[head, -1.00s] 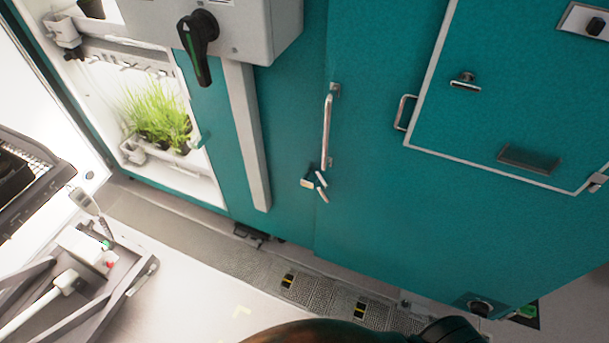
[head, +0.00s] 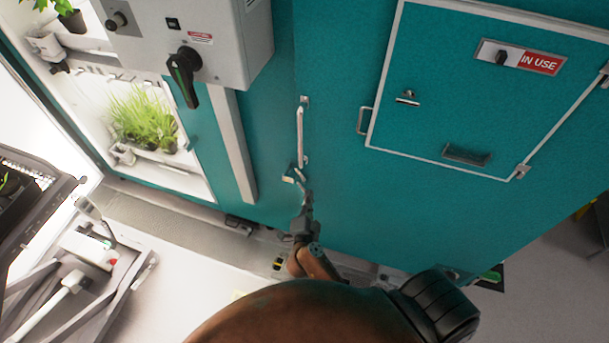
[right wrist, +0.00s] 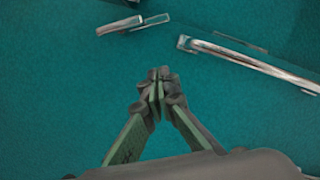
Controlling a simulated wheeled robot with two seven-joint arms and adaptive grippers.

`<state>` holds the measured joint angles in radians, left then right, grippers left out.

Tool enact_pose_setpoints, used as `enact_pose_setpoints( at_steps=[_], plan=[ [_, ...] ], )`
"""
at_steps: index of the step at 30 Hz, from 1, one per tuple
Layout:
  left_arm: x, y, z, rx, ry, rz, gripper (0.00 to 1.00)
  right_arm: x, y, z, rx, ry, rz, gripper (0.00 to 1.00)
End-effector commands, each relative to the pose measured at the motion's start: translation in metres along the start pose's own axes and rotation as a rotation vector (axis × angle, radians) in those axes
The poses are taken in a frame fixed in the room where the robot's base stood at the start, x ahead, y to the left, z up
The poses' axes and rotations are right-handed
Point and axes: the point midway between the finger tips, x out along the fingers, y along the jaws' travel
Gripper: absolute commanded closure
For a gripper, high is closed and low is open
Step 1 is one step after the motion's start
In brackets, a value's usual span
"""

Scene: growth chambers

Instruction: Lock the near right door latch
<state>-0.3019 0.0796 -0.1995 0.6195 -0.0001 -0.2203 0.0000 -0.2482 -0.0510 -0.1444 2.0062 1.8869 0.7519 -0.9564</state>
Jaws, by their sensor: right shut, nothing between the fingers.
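The door latch (head: 290,178) is a small metal piece at the door seam, just below the lower end of the long vertical door handle (head: 299,135). In the right wrist view the latch (right wrist: 133,25) shows at the top, left of the handle (right wrist: 250,60). My right gripper (head: 307,192) is just below the latch in the head view. In the right wrist view its fingertips (right wrist: 158,80) are together, empty, and apart from the latch. The fingertips partly overlap the latch area in the head view, so its exact lever position is unclear. My left gripper is not in view.
A grey control box (head: 215,45) with a black rotary switch (head: 184,75) projects left of the seam. A framed hatch (head: 455,110) is on the right door. A lit plant chamber (head: 150,120) and a cart (head: 75,270) stand at left.

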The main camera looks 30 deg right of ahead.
Motion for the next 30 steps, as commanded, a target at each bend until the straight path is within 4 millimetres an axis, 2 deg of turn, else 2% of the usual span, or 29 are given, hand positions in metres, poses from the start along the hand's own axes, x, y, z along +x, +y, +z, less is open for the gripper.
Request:
enact_pose_setpoints(
  at_steps=[5,19,21,24,30],
  plan=[
    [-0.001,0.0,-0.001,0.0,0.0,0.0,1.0,0.013,-0.004,-0.003,0.017,0.002,0.009,1.0],
    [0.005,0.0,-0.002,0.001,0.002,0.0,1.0,0.103,-0.003,-0.001,0.016,0.001,0.007,1.0],
    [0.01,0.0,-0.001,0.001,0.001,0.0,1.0,0.103,-0.002,0.015,0.018,-0.003,0.009,1.0],
    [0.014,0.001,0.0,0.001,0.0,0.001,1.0,0.106,-0.002,0.026,0.017,-0.002,0.008,1.0],
    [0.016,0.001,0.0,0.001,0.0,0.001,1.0,0.108,-0.003,0.036,0.016,-0.001,0.007,1.0]
  ],
)
